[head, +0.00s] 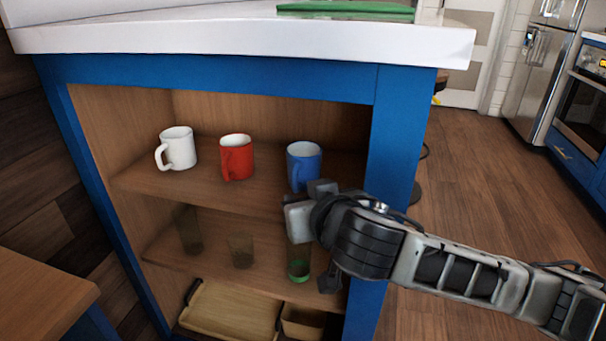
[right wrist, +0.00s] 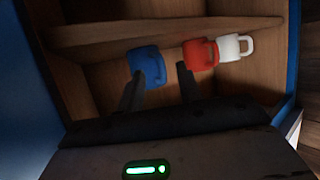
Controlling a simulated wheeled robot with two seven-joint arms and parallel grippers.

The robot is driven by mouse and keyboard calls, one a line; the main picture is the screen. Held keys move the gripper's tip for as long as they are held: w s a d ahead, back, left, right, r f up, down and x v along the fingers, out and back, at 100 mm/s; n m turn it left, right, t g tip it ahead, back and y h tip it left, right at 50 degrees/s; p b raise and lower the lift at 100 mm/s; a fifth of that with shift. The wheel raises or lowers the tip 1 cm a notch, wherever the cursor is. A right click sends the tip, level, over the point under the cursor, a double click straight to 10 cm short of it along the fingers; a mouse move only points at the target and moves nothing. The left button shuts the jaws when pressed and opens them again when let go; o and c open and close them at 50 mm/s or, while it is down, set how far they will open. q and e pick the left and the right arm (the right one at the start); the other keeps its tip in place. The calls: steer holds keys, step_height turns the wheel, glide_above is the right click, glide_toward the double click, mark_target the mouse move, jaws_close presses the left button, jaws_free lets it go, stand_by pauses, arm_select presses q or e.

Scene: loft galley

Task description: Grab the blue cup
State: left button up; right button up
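The blue cup (head: 303,163) stands upright on the upper shelf of the open cabinet, to the right of a red cup (head: 237,157) and a white cup (head: 177,149). My right gripper (head: 316,190) is in front of the cabinet, just below and before the blue cup, covering its lower part. In the right wrist view my right gripper's two fingers (right wrist: 160,88) are spread apart with nothing held between them. The blue cup (right wrist: 147,65) shows there beyond the fingertips, nearer the left finger. I cannot tell whether a finger touches it. My left gripper is not in view.
The shelf (head: 210,190) is bounded by the blue cabinet frame (head: 398,130) close on the right and the white countertop (head: 240,38) above. Several glasses (head: 240,250) stand on the lower shelf. A wooden tray (head: 230,312) lies below.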

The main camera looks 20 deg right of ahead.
mark_target(295, 189)
steer(key=x, duration=0.1)
steer(key=b+x, duration=0.1)
steer(key=x, duration=0.3)
steer(key=shift+r, duration=0.3)
jaws_close()
steer(key=shift+r, duration=0.1)
